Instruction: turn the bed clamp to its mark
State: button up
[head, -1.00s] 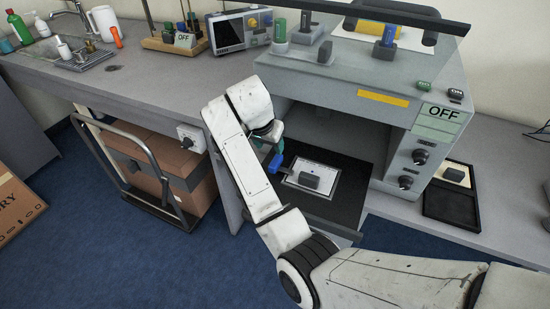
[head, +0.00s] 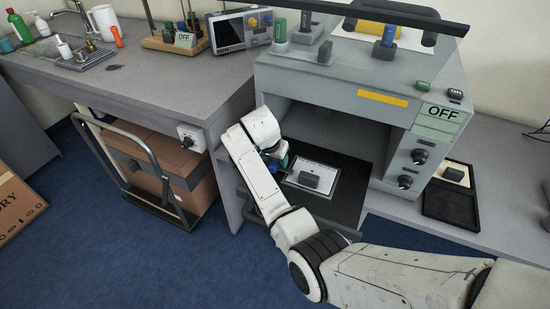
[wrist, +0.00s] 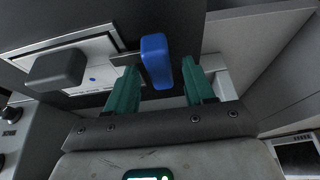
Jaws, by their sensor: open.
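The blue bed clamp lever (wrist: 157,60) stands out from the dark bed on a dark stem. In the head view the lever (head: 272,167) is partly hidden by my arm. My gripper (wrist: 160,78) is open, with one green finger on each side of the lever. The lever's near end appears to lie between the fingers, with gaps showing on both sides. In the head view my gripper (head: 284,160) is at the left front of the bed, largely hidden by my wrist. A small blue dot (wrist: 92,79) shows on the white plate.
The white plate (head: 325,173) carries a dark grey block (head: 309,181) close to the lever. The grey machine housing (head: 330,100) overhangs the bed, with an OFF panel (head: 443,114) at right. A black tray (head: 450,207) lies farther right.

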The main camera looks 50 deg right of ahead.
jog(key=shift+c, duration=0.3)
grip_shut()
jog(key=shift+r+n+p, duration=0.1)
jog(key=shift+n+p, duration=0.3)
jog(key=n+p, duration=0.1)
jog(key=n+t+p, duration=0.1)
jog(key=shift+s+d+r+n+y+p, duration=0.1)
jog(key=shift+r+n+y+p, duration=0.05)
jog(key=shift+n+y+p, duration=0.15)
jog(key=n+y+p, duration=0.1)
jog(key=n, duration=0.1)
jog(key=n+t+p, duration=0.1)
jog(key=n+p, duration=0.1)
jog(key=n, duration=0.1)
jog(key=shift+s+d+n+y, duration=0.1)
jog(key=shift+n+y, duration=0.2)
jog(key=shift+y, duration=0.1)
jog(key=n, duration=0.2)
jog(key=n+t+y+p, duration=0.1)
jog(key=n, duration=0.1)
jog(key=shift+d+f+y, duration=0.1)
jog(key=shift+f+y, duration=0.1)
jog(key=shift+y, duration=0.1)
jog(key=n, duration=0.2)
jog(key=n+y, duration=0.1)
jog(key=n, duration=0.1)
jog(key=shift+d+n+y, duration=0.1)
jog(key=shift+n+y, duration=0.2)
jog(key=shift+n, duration=0.3)
